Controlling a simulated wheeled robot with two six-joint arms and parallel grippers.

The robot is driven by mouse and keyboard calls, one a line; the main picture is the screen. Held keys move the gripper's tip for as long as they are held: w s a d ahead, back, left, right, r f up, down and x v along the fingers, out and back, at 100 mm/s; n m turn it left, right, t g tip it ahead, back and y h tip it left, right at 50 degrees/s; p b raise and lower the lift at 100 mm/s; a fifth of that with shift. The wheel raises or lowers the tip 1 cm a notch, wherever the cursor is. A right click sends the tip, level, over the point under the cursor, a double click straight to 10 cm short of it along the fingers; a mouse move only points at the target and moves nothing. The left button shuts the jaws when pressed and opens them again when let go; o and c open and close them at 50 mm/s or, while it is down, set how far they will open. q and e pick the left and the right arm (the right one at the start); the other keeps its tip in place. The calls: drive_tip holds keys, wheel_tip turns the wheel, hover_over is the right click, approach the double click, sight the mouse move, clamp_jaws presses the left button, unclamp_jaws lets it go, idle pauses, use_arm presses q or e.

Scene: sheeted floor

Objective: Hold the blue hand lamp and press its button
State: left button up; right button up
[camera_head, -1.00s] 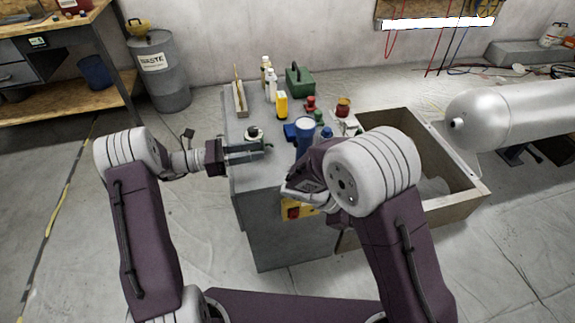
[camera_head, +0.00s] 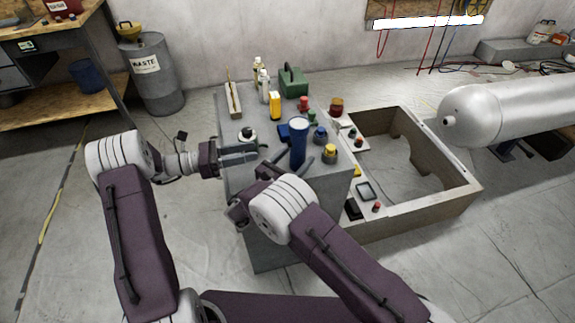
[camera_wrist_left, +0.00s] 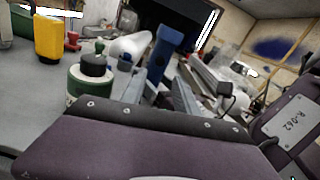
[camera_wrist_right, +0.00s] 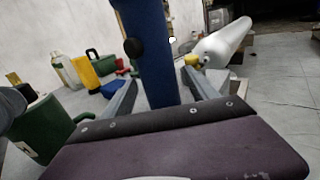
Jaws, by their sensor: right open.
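The blue hand lamp (camera_head: 298,146) stands upright on the grey bench top (camera_head: 238,184), its paler round end up. My right gripper (camera_head: 295,167) is open at the lamp's near side. In the right wrist view the lamp (camera_wrist_right: 156,55) rises between the spread fingers, with a dark round button (camera_wrist_right: 132,47) on its side; I cannot tell whether a finger touches it. My left gripper (camera_head: 258,152) is open and empty, left of the lamp. In the left wrist view the lamp (camera_wrist_left: 164,53) stands beyond its fingers.
A black-capped bottle (camera_head: 247,136) stands close to my left fingers. A yellow item (camera_head: 275,105), a green case (camera_head: 293,82) and white bottles are behind. Several coloured knobs stand right of the lamp. A wooden crate (camera_head: 458,196) adjoins the bench's right side.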

sight(303, 150)
drive_tip(key=shift+x, duration=1.9)
drive_tip(key=c, duration=1.3)
use_arm(q)
drive_tip(key=shift+c, duration=0.6)
use_arm(e)
clamp_jaws()
use_arm(q)
clamp_jaws()
